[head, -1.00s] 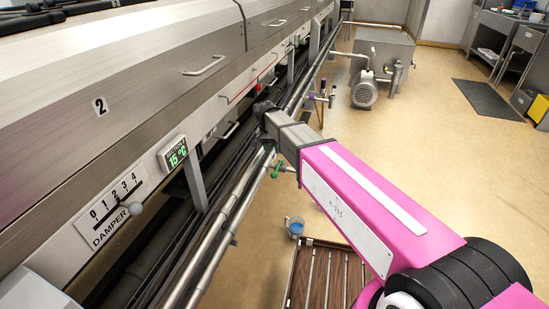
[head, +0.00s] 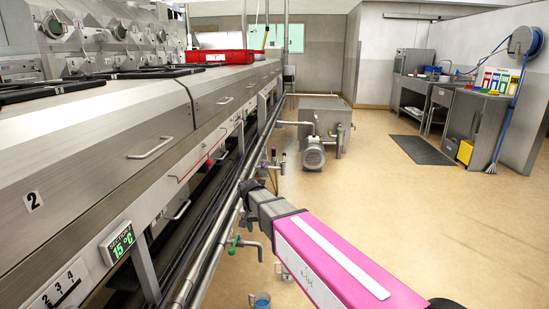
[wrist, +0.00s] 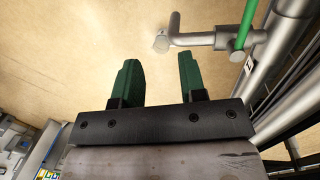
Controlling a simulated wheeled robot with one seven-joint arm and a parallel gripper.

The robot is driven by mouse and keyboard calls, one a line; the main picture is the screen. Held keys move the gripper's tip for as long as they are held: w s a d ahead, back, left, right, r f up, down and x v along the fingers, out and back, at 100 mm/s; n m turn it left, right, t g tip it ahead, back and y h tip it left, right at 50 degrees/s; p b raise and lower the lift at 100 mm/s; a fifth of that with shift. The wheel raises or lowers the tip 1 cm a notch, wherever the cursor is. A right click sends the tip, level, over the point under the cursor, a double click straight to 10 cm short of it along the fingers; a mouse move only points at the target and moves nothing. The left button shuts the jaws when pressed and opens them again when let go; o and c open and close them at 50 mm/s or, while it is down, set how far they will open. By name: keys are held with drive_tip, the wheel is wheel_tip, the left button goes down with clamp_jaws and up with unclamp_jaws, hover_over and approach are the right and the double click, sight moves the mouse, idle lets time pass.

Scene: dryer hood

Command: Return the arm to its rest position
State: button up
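My arm (head: 340,262), with its pink link and grey end section, reaches forward from the lower right in the head view. It is beside the steel dryer hood (head: 120,150), to the right of the hood's front pipes in the picture. My gripper (wrist: 160,64) shows in the wrist view as two green fingers, parallel and well apart, with only floor visible between them. It is open and holds nothing. The fingers cannot be made out in the head view.
A pipe (wrist: 205,40) with a green valve handle (wrist: 244,25) passes near the fingertips in the wrist view. In the head view, a cup (head: 261,300) is low on the floor side, a pump (head: 313,155) stands ahead, and the floor (head: 400,195) at right is open.

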drive_tip(key=s+d+f, duration=0.2)
drive_tip(key=s+d, duration=0.1)
drive_tip(key=d, duration=0.7)
drive_tip(key=s+d+f+y, duration=0.1)
drive_tip(key=s+d, duration=0.3)
drive_tip(key=d, duration=0.6)
drive_tip(key=s+d+f, duration=0.3)
drive_tip(key=s+d, duration=0.1)
drive_tip(key=d, duration=0.5)
drive_tip(key=shift+s+d+n+y, duration=0.2)
drive_tip(key=shift+d+n+y, duration=0.1)
drive_tip(key=shift+d+n, duration=0.1)
drive_tip(key=shift+f, duration=0.1)
